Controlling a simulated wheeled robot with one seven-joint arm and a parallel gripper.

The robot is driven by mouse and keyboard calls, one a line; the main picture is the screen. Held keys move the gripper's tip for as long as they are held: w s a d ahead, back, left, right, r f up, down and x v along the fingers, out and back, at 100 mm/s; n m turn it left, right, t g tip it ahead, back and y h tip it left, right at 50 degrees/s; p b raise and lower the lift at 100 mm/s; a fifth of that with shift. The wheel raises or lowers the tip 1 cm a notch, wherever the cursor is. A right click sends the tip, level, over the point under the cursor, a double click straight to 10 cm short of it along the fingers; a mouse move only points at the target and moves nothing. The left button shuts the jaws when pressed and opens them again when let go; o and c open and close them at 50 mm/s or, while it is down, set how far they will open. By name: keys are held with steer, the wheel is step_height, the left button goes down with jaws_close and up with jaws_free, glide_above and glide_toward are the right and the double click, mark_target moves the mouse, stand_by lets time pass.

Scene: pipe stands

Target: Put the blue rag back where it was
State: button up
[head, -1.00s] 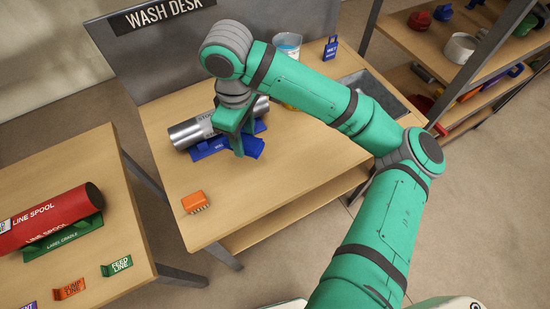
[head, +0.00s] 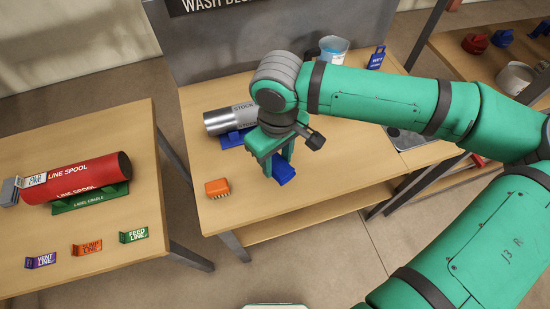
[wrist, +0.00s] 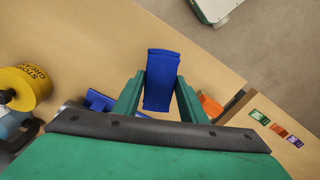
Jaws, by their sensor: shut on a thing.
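The blue rag (head: 284,174) hangs in my gripper (head: 270,163) near the front edge of the wash desk (head: 240,213). In the wrist view the folded rag (wrist: 162,78) lies between the two green fingers of my gripper (wrist: 160,92), which are shut on it. It appears lifted above the desk top, though the exact height is hard to tell. The silver stock pipe (head: 228,120) rests on a blue cradle (head: 232,139) to the left of my gripper. My arm hides part of the pipe and desk.
An orange brush (head: 217,188) sits on the desk left of the rag. A bucket (head: 332,50) and a blue tag (head: 377,58) stand at the back. A sink (head: 410,138) is at right. The left table bears a red line spool (head: 80,178) and several small labels.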

steer(key=shift+s+d+f, duration=0.1)
steer(key=shift+d+f, duration=0.15)
steer(key=shift+f, duration=0.2)
glide_above(277, 185)
step_height(277, 185, down, 6)
steer(key=shift+r, duration=0.1)
steer(key=shift+w+f, duration=0.25)
steer(key=shift+f, duration=0.8)
steer(key=shift+s+a+f, duration=0.1)
steer(key=shift+s+f, duration=0.05)
steer(key=shift+f, duration=0.15)
steer(key=shift+d, duration=0.3)
steer(key=shift+s+a, duration=0.1)
steer(key=shift+a, duration=0.05)
steer(key=shift+f, duration=0.25)
